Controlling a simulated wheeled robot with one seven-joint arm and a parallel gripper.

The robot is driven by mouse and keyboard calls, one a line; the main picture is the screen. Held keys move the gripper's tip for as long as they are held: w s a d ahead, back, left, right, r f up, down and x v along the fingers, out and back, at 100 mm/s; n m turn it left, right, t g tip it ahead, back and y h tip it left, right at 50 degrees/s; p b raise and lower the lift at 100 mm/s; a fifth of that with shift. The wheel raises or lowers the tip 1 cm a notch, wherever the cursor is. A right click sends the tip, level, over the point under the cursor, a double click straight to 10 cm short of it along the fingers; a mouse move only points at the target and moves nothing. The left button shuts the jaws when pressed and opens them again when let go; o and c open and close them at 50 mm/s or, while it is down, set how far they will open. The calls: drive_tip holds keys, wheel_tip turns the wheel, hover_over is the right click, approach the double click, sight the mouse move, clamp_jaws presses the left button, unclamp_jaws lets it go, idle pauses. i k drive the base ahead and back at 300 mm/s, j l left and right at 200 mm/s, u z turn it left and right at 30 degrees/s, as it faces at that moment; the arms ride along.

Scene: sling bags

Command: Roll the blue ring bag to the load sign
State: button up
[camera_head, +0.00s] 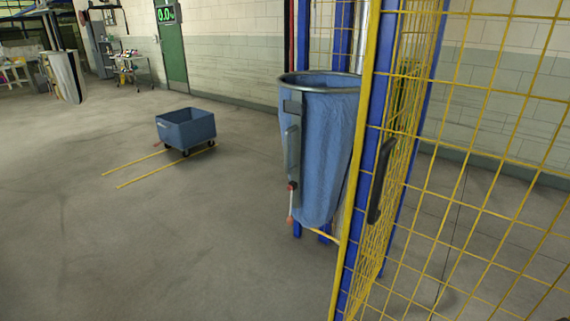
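The blue ring bag (323,150) hangs upright from a round metal ring (305,80) at the middle right of the head view. A grey handle (293,152) and a small red piece (292,187) show on its left side. A blue post and yellow mesh cover part of its right edge. The bag's bottom hangs above the floor. A sign with green digits reading about 0.0 (166,14), which looks like the load sign, is at the far upper left, in front of a green door. My gripper is not in view.
A yellow mesh gate (480,205) with a blue frame and dark handle (381,180) fills the right foreground. A blue wheeled tub (186,129) stands by yellow floor lines (150,175). A whitish hanging bag (66,78) is far left. The left foreground floor is clear.

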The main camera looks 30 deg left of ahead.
sight(318, 109)
drive_tip(key=u, duration=1)
drive_tip(key=i+j+u, duration=0.25)
drive_tip(key=u, duration=0.2)
drive_tip(key=i+j+u, duration=0.25)
drive_tip(key=u, duration=0.2)
drive_tip(key=i+l, duration=0.05)
